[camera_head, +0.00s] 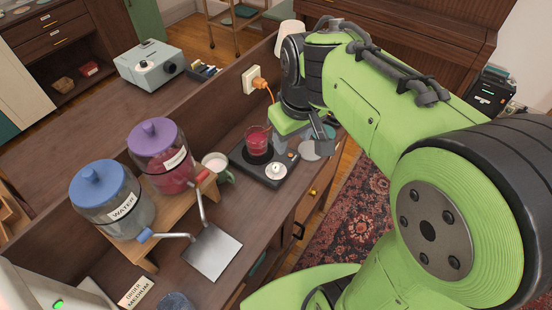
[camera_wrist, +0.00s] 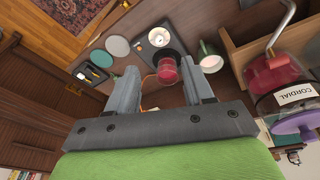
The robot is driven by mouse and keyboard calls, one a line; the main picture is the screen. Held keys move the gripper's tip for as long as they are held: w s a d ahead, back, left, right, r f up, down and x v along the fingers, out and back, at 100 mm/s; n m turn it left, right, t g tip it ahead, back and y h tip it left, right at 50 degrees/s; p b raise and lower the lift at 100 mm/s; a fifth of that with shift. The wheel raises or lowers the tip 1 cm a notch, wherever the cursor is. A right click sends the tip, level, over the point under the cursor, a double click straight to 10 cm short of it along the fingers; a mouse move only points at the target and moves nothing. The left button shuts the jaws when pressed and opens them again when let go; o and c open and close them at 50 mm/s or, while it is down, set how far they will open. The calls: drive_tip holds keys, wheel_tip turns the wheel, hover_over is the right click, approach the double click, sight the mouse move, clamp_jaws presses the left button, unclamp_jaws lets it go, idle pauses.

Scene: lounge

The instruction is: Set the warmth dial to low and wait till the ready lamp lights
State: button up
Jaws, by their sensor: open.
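The warmer is a flat dark unit (camera_head: 245,172) on the counter. A glass of red drink (camera_head: 257,140) stands on its round black plate. The pale round dial (camera_head: 277,170) is at the warmer's front corner; it also shows in the wrist view (camera_wrist: 159,37). Its setting is too small to read. A small orange spot near the dial may be the lamp; I cannot tell if it is lit. My gripper (camera_wrist: 168,68) is open and empty above the counter. In the wrist view the red glass (camera_wrist: 167,69) appears between its fingers, beyond them.
A green mug (camera_head: 216,166) stands left of the warmer. Blue-lidded water (camera_head: 112,200) and purple-lidded cordial (camera_head: 160,155) dispensers stand on a wooden stand. A card (camera_head: 137,293) reads "ORDER MEDIUM". A grey disc (camera_head: 309,151) lies right of the warmer. An orange plug (camera_head: 258,83) sits in the wall socket.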

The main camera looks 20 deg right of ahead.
drive_tip(key=w+f+n+g+p, duration=0.2)
drive_tip(key=w+f+g, duration=0.1)
drive_tip(key=w+f, duration=0.65)
drive_tip(key=b, duration=0.2)
approach(276, 167)
drive_tip(key=shift+n, duration=0.3)
wheel_tip(276, 167, down, 9)
drive_tip(key=shift+s+r, duration=0.1)
drive_tip(key=shift+c, duration=0.5)
clamp_jaws()
